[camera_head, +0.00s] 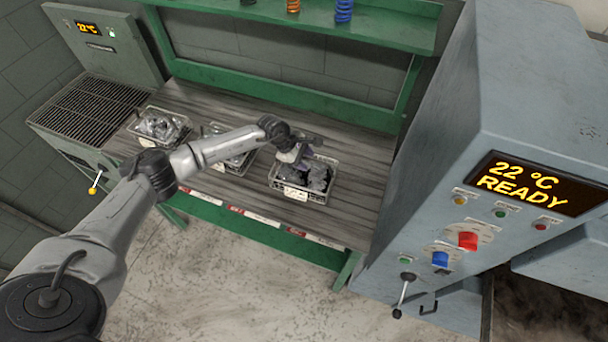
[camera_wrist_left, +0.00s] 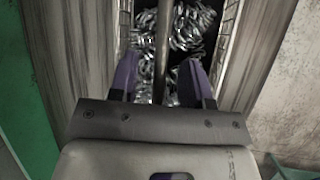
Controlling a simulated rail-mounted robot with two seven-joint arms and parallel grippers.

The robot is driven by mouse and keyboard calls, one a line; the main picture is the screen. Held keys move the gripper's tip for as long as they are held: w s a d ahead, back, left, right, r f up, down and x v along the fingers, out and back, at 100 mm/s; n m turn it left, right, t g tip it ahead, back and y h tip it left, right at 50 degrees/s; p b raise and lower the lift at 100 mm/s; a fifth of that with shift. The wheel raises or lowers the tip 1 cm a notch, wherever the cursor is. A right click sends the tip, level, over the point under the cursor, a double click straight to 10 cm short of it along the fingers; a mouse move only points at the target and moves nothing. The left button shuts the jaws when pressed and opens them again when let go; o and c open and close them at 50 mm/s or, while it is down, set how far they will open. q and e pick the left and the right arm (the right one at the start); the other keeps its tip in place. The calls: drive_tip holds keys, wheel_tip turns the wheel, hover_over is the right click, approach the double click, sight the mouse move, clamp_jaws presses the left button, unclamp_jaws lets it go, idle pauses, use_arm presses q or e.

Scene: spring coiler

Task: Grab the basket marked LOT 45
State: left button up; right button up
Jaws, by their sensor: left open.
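Three wire baskets full of grey metal pieces stand in a row on the wooden bench: a left basket (camera_head: 185,127), a middle basket (camera_head: 243,167) and a right basket (camera_head: 278,187). The right one has a pale tag (camera_head: 295,193) on its front; its lettering is too small to read, so I cannot tell which is LOT 45. My left gripper (camera_head: 296,155) is over the rear of the right basket. In the left wrist view the gripper (camera_wrist_left: 162,80) is open, with a thin bar (camera_wrist_left: 162,45) running between its purple fingers above shiny coils (camera_wrist_left: 185,25). My right gripper is not in view.
The bench (camera_head: 356,165) has bare wood right of the baskets. A green shelf (camera_head: 390,28) with coloured springs is above it. A grey machine (camera_head: 440,170) reading "22 °C READY" stands close on the right. A grated machine (camera_head: 95,102) stands at the left.

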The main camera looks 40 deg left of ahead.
use_arm(q)
clamp_jaws()
idle(0.5)
idle(0.9)
